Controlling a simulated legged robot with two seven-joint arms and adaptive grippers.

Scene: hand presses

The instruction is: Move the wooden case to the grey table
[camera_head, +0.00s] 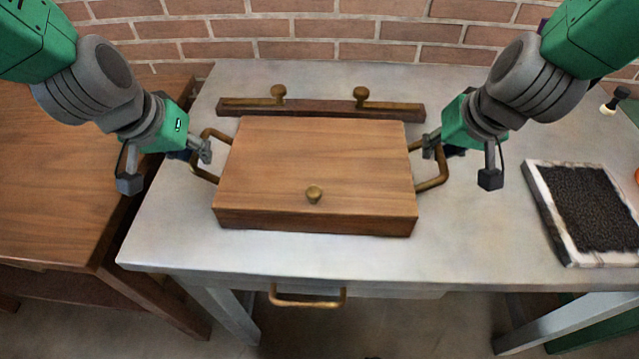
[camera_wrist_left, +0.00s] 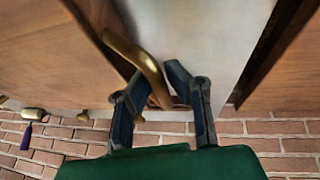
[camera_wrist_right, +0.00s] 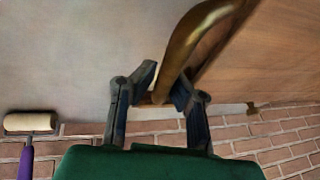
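The wooden case (camera_head: 310,165) lies flat over the middle of the grey table (camera_head: 190,235). It has a brass knob on top and a brass handle at each side; I cannot tell for certain whether its underside touches the table. My left gripper (camera_head: 204,155) is closed around the left handle (camera_head: 205,178), which also passes between its fingers in the left wrist view (camera_wrist_left: 140,58). My right gripper (camera_head: 430,146) is closed around the right handle (camera_head: 434,184), which shows between its fingers in the right wrist view (camera_wrist_right: 185,45).
A dark wooden strip (camera_head: 320,108) with two brass knobs lies behind the case. A brown wooden table (camera_head: 70,170) stands at the left. A framed black pad (camera_head: 595,205) is at the right, and a roller (camera_wrist_right: 30,123) shows in the right wrist view. A brick wall is behind.

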